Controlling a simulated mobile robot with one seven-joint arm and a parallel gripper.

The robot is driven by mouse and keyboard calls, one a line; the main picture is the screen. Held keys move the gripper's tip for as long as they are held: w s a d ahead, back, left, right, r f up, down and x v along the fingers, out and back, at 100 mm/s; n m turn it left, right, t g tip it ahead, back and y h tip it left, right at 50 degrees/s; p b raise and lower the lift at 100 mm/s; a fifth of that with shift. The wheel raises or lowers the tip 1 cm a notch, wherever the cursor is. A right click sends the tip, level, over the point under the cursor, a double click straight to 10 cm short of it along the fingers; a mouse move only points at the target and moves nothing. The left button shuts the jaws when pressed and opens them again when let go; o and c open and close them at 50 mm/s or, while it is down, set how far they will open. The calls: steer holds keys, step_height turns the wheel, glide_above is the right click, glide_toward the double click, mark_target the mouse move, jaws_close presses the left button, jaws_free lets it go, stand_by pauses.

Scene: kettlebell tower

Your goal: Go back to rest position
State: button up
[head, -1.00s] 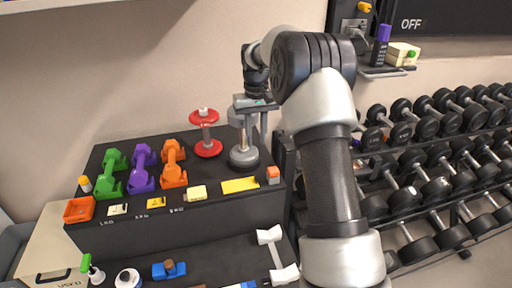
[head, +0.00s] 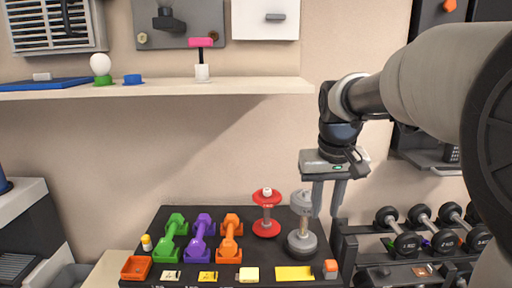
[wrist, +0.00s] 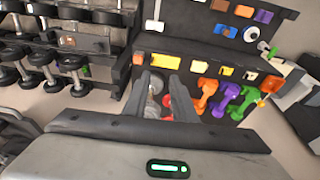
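My gripper (head: 327,212) hangs fingers down in the head view, its two fingers apart with nothing between them. A grey weight (head: 302,242) stands upright on the black stand (head: 180,280), just left of the fingers in the picture. A red weight (head: 266,212) stands upright left of the grey one. In the wrist view the gripper fingers (wrist: 166,62) also show spread. The grey weight (wrist: 154,84) and part of the red weight (wrist: 170,104) appear behind and between them, partly hidden.
Green (head: 170,238), purple (head: 199,238) and orange (head: 230,238) dumbbells stand on the stand's left. A wall shelf (head: 200,88) runs above at left. A rack of black dumbbells (head: 400,238) is at right. The wall between shelf and stand is clear.

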steer(key=s+a+r+t+p, duration=0.1)
steer(key=s+a+t+p, duration=0.1)
steer(key=s, duration=1.8)
steer(key=shift+r+t+p, duration=0.15)
steer(key=shift+t+p, duration=0.2)
steer(key=shift+t, duration=0.05)
